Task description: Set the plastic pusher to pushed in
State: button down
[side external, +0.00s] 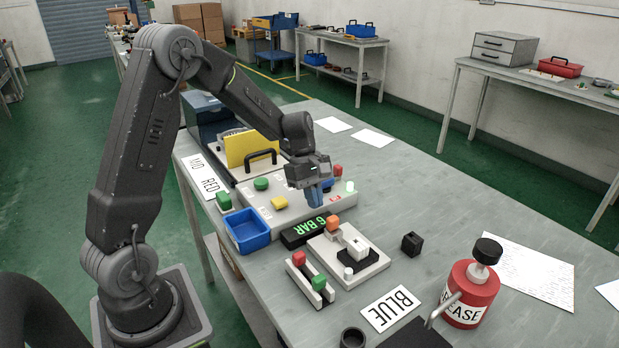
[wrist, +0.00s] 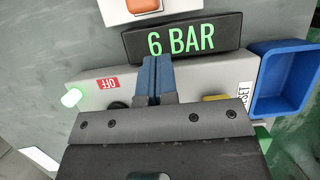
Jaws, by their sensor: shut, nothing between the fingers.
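No part is plainly marked as the plastic pusher. An orange block (side external: 333,223) stands on a white fixture (side external: 345,273) beside a pale block and a black recess, and may be it; whether it is pushed in I cannot tell. The orange block shows only partly at the top edge of the wrist view (wrist: 145,5). My gripper (side external: 315,193) is shut and empty, with blue fingers pointing down over the control box (side external: 300,222). In the wrist view its fingertips (wrist: 156,60) overlap the lower edge of the 6 BAR display (wrist: 182,38), apart from the orange block.
A blue tray (side external: 247,229) is left of the display. A white rail with red and green knobs (side external: 319,282) lies in front. A black cube (side external: 411,244) and a red grease bottle (side external: 470,293) stand to the right. A yellow button (side external: 279,202) sits on the box.

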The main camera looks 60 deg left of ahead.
aim_at(331, 218)
jog(key=shift+d+r, duration=0.2)
jog(key=shift+d, duration=1.5)
jog(key=d, duration=0.3)
jog(key=shift+d, duration=0.15)
jog(key=shift+a, duration=0.55)
jog(key=a, duration=0.3)
jog(key=v, duration=1)
